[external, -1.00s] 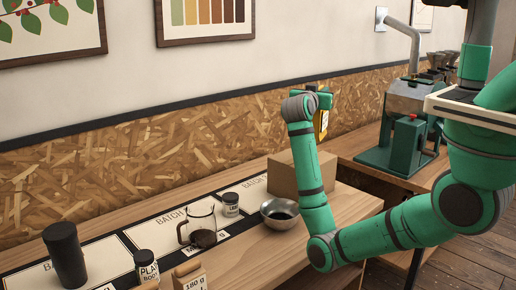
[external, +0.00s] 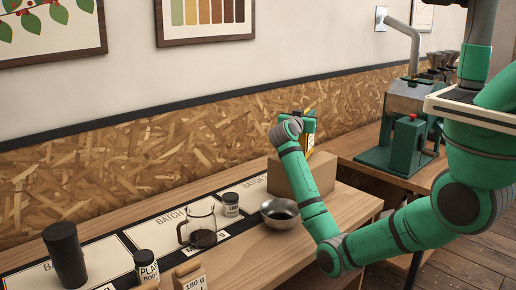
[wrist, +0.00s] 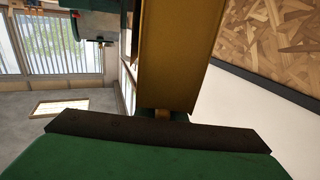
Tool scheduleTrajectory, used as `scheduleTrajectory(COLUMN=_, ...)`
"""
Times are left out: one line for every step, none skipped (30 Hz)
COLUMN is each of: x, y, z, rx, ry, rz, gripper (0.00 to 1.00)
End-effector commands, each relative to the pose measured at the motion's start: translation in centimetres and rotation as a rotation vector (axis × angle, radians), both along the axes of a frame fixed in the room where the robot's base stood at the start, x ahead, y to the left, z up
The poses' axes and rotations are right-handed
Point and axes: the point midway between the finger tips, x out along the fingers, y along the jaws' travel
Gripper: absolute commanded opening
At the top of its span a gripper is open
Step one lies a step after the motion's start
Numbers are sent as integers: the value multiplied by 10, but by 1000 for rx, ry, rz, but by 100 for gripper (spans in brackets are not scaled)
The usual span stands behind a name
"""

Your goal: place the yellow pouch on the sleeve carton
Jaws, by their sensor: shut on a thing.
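The yellow pouch (external: 309,140) is held by my gripper (external: 305,124) just above or at the top of the brown sleeve carton (external: 306,178). My wrist and gripper hide much of the pouch in the external view, and I cannot tell whether it touches the carton. In the wrist view the pouch (wrist: 172,55) fills the upper middle as a yellow-brown panel in front of my gripper (wrist: 162,115). The carton stands on the wooden counter and is not recognisable in the wrist view.
A metal bowl (external: 280,213) stands just in front of the carton. A green machine (external: 402,130) is at the right. The wall is close behind the carton.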

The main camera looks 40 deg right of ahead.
Motion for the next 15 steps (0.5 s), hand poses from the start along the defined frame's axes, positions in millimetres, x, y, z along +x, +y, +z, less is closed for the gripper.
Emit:
scheduleTrajectory(x=0, y=0, z=-3, rx=-1, ry=-1, rz=0, gripper=0)
scheduleTrajectory(x=0, y=0, z=-4, rx=-1, ry=-3, rz=0, gripper=0)
scheduleTrajectory(x=0, y=0, z=-4, rx=-1, ry=-4, rz=0, gripper=0)
scheduleTrajectory(x=0, y=0, z=-4, rx=-1, ry=-4, rz=0, gripper=0)
scheduleTrajectory(x=0, y=0, z=-4, rx=-1, ry=-4, rz=0, gripper=0)
scheduleTrajectory(x=0, y=0, z=-4, rx=-1, ry=-4, rz=0, gripper=0)
scheduleTrajectory(x=0, y=0, z=-4, rx=-1, ry=-4, rz=0, gripper=0)
scheduleTrajectory(x=0, y=0, z=-4, rx=-1, ry=-4, rz=0, gripper=0)
scheduleTrajectory(x=0, y=0, z=-4, rx=-1, ry=-3, rz=0, gripper=0)
scheduleTrajectory(x=0, y=0, z=-5, rx=0, ry=-2, rz=0, gripper=0)
scheduleTrajectory(x=0, y=0, z=-6, rx=0, ry=-2, rz=0, gripper=0)
scheduleTrajectory(x=0, y=0, z=-7, rx=0, ry=-2, rz=0, gripper=0)
scheduleTrajectory(x=0, y=0, z=-8, rx=0, ry=-1, rz=-1, gripper=12)
scheduleTrajectory(x=0, y=0, z=-7, rx=1, ry=-2, rz=-1, gripper=19)
scheduleTrajectory(x=0, y=0, z=-7, rx=1, ry=-2, rz=-1, gripper=28)
